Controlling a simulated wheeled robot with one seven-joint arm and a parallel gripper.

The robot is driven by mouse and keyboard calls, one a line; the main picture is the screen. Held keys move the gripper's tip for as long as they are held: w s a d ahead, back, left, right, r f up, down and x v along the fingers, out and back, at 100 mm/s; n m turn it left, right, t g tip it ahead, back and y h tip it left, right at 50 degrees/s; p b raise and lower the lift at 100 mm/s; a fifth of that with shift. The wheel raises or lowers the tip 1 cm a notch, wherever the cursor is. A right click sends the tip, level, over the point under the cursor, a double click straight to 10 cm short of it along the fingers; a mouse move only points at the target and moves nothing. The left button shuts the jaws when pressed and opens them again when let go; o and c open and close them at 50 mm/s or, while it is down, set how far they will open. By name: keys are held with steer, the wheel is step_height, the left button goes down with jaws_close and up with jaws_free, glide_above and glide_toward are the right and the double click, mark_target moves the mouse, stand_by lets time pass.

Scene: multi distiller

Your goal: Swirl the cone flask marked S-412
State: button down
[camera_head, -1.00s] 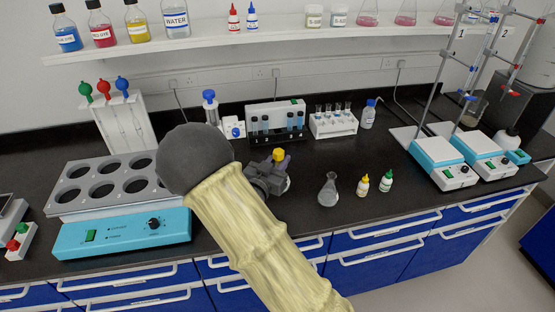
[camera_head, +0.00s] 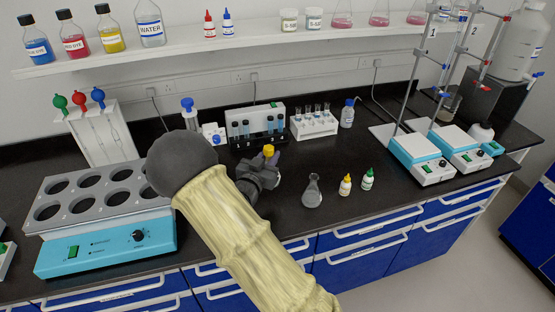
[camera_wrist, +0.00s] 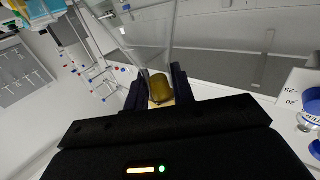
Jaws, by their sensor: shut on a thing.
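My gripper (camera_wrist: 154,92) is shut on a clear cone flask (camera_wrist: 148,35) with a yellow-brown stopper (camera_wrist: 160,88) between the fingers. In the wrist view the glass widens away from the fingers, and the picture is strongly tilted. In the head view my gripper (camera_head: 258,175) is above the front middle of the bench, with the yellow stopper (camera_head: 268,151) above it; my arm and gripper hide most of the flask. No S-412 mark is readable on it. A second cone flask (camera_head: 312,193), unheld, stands upright on the bench to the right.
Yellow-capped (camera_head: 346,185) and green-capped (camera_head: 368,180) dropper bottles stand right of the second flask. A heating block (camera_head: 108,245) is at left. A tube rack (camera_head: 314,125) and wash bottle (camera_head: 347,115) stand behind. Stirrers (camera_head: 420,160) are at right. Bare bench lies between.

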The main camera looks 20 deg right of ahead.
steer(key=v, duration=0.4)
steer(key=shift+a+p, duration=0.35)
steer(key=shift+a, duration=0.05)
steer(key=d, duration=0.1)
steer(key=w+d, duration=0.1)
steer(key=d, duration=0.1)
steer(key=w+d+p, duration=0.1)
steer(key=d, duration=0.1)
steer(key=shift+d+r, duration=0.15)
steer(key=a, duration=0.1)
steer(key=w+a+p, duration=0.1)
steer(key=a, duration=0.1)
steer(key=v, duration=0.2)
steer(key=shift+s+a, duration=0.1)
steer(key=shift+a, duration=0.15)
